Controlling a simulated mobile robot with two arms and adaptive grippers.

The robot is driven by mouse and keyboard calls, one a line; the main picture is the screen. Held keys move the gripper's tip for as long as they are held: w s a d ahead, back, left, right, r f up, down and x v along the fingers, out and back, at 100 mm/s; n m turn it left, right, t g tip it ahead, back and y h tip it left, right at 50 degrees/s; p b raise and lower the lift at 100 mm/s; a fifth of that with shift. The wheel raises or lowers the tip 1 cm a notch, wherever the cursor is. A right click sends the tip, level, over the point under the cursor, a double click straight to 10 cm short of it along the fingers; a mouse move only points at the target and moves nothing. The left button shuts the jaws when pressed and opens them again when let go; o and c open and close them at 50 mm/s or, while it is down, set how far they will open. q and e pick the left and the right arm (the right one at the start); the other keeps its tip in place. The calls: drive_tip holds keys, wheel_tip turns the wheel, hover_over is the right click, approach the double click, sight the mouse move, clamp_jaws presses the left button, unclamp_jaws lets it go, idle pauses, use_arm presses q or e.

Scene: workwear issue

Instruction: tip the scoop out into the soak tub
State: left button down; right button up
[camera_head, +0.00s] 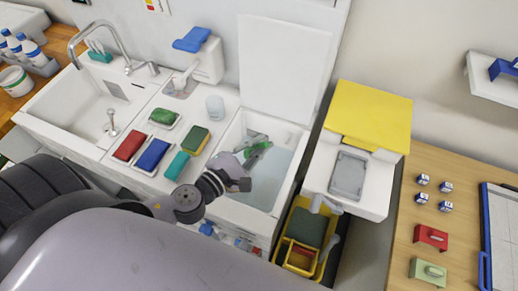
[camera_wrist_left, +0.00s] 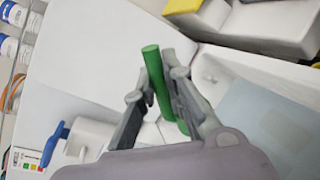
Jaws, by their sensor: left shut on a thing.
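The soak tub (camera_head: 287,158) is a white basin with bluish water and a raised white lid (camera_head: 283,65) behind it. Its rim and water also show at the right of the left wrist view (camera_wrist_left: 275,120). My left gripper (camera_head: 258,145) is over the tub. It is shut on the scoop's green handle (camera_head: 252,159); the round handle stands up between the fingers in the left wrist view (camera_wrist_left: 158,82). The scoop's bowl and any contents cannot be made out. My right gripper is not in view.
A counter with red (camera_head: 130,145), blue (camera_head: 152,154) and green blocks lies left of the tub, beside a sink (camera_head: 70,105). A clear cup (camera_head: 215,107) stands near the tub's back left corner. A white unit with a yellow lid (camera_head: 368,115) stands to the right.

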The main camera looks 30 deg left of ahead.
use_arm(q)
drive_tip(key=shift+a+f+n+b, duration=0.25)
drive_tip(key=shift+a+n+b, duration=0.05)
drive_tip(key=shift+a+b, duration=0.1)
drive_tip(key=a+n+b, duration=0.2)
drive_tip(key=b, duration=0.1)
drive_tip(key=shift+r+h, duration=0.25)
drive_tip(key=shift+h, duration=0.15)
drive_tip(key=a+n+b, duration=0.1)
drive_tip(key=n, duration=0.1)
drive_tip(key=a+n+b, duration=0.1)
drive_tip(key=b, duration=0.1)
drive_tip(key=a+n+t+b, duration=0.1)
drive_tip(key=n+b, duration=0.1)
drive_tip(key=shift+w+a+r+n+h, duration=0.2)
drive_tip(key=shift+w+n+h, duration=0.1)
drive_tip(key=shift+h, duration=0.1)
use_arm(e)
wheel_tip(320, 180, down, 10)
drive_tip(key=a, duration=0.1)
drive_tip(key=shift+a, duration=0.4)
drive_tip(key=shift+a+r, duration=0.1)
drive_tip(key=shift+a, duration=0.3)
